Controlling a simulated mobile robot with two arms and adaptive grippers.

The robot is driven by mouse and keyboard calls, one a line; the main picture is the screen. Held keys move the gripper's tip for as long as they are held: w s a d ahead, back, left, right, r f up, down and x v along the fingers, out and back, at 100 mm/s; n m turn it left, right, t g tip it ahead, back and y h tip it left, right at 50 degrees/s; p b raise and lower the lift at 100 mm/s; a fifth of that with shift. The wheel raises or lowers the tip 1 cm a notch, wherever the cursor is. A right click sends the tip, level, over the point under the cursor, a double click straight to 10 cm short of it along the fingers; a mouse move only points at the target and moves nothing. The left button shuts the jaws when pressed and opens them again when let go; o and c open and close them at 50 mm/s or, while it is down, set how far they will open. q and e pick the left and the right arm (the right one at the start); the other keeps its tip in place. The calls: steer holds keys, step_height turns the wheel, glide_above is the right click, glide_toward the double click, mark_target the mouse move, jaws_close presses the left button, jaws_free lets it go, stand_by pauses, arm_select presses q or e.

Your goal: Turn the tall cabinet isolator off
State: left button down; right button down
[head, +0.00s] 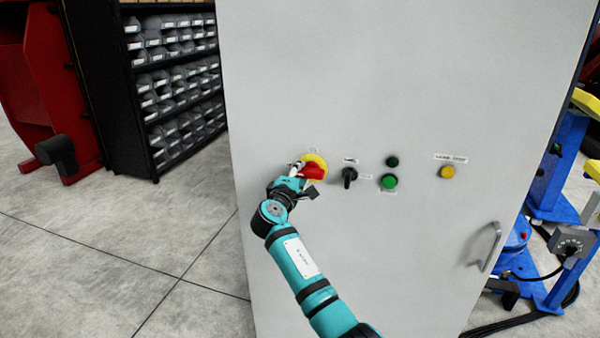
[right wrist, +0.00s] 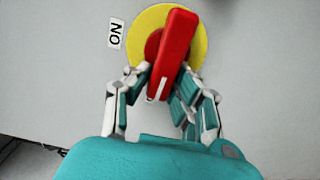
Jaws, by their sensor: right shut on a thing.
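The tall cabinet (head: 400,90) is light grey. Its isolator is a yellow disc (head: 318,157) with a red handle (head: 313,171), on the left part of the front. My right gripper (head: 303,171) is shut on the handle and partly hides it. In the right wrist view the red handle (right wrist: 175,50) stands nearly upright across the yellow disc (right wrist: 200,38), between the fingers of my right gripper (right wrist: 163,80). An ON label (right wrist: 115,33) sits left of the disc there, and the handle does not point at it. My left gripper is out of view.
Right of the isolator are a black selector knob (head: 349,176), a dark green lamp (head: 392,161), a green button (head: 389,182) and a yellow button (head: 448,172). A door handle (head: 487,246) sticks out lower right. A bin rack (head: 165,80) stands left; floor between is clear.

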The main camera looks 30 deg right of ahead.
steer(key=c, duration=1.2)
jaws_free()
steer(key=shift+o, duration=0.2)
steer(key=shift+a, duration=0.1)
steer(key=v, duration=1.2)
